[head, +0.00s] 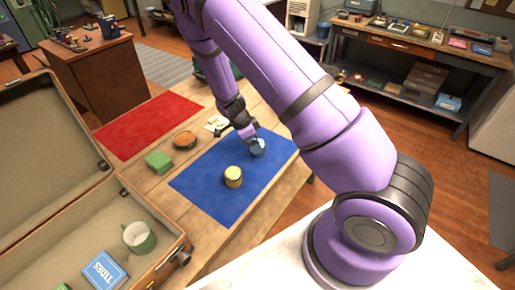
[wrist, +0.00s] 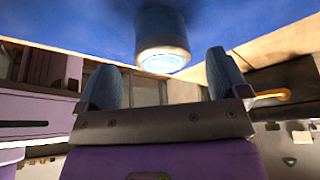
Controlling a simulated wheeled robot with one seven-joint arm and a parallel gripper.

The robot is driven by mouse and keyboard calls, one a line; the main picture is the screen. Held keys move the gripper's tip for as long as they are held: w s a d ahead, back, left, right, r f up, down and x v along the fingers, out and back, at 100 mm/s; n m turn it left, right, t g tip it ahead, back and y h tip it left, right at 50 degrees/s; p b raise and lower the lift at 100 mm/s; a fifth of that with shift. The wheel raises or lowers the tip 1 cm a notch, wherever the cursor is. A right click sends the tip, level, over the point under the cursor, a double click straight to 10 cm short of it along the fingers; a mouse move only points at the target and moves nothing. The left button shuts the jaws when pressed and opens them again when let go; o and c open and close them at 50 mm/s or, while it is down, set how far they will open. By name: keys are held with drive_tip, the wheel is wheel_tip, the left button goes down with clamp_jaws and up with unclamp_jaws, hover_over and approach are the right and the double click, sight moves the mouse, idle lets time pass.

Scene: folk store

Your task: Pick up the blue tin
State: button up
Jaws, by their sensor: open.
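The blue tin (head: 257,148) stands on the far part of the blue mat (head: 205,182) in the head view. My gripper (head: 249,138) is right at the tin and partly overlaps it. In the wrist view the blue tin (wrist: 162,38), with a pale shiny end, appears ahead of the gap between my two fingers. My gripper (wrist: 162,65) is open there, with a finger to either side. I cannot tell whether a finger touches the tin.
A yellow tin (head: 233,177) stands nearby on the mat.

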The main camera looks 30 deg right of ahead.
drive_tip(key=x, duration=0.4)
drive_tip(key=shift+d+r, duration=0.1)
drive_tip(key=shift+d, duration=0.15)
drive_tip(key=shift+d+f, duration=0.2)
drive_tip(key=shift+f, duration=0.4)
drive_tip(key=shift+c, duration=0.4)
drive_tip(key=c, duration=1)
